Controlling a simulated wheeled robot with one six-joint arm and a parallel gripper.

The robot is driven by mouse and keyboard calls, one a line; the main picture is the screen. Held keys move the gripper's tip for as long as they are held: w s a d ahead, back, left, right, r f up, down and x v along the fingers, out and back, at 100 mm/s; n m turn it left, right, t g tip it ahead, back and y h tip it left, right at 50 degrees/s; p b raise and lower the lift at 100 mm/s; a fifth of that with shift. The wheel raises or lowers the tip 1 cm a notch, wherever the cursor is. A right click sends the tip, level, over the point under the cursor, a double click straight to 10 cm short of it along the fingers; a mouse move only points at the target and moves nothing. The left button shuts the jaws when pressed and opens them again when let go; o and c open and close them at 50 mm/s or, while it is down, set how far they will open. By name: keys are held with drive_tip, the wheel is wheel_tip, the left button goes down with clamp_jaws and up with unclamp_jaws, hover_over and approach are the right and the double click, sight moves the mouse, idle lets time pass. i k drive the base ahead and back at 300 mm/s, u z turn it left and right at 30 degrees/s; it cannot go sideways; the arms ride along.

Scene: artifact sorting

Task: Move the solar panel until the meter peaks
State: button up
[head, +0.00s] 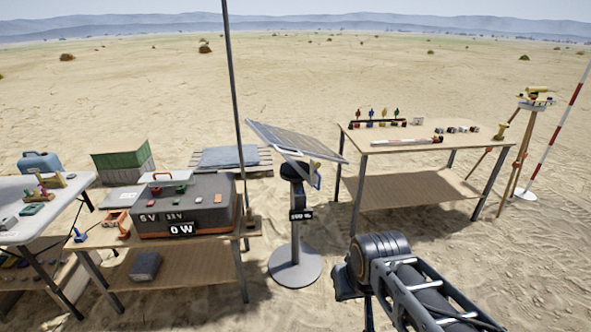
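The solar panel (297,138) is a dark, framed, tilted panel on top of a grey post with a round base (295,264). A dark joint (294,171) and a small dark label sit on the post; the label is too small to read surely. I cannot make out my gripper's fingers in this view.
A low wooden table (222,250) bears the meter box. A white table (10,235) stands left, a wooden table (375,145) with small items right. A tall pole (234,100) rises left of the panel. A tripod (520,155) stands far right. Bare sand surrounds the base.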

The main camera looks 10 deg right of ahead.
sight(283, 142)
drive_tip(key=u, duration=1.05)
drive_tip(key=i, duration=1.1)
drive_tip(key=z, duration=0.05)
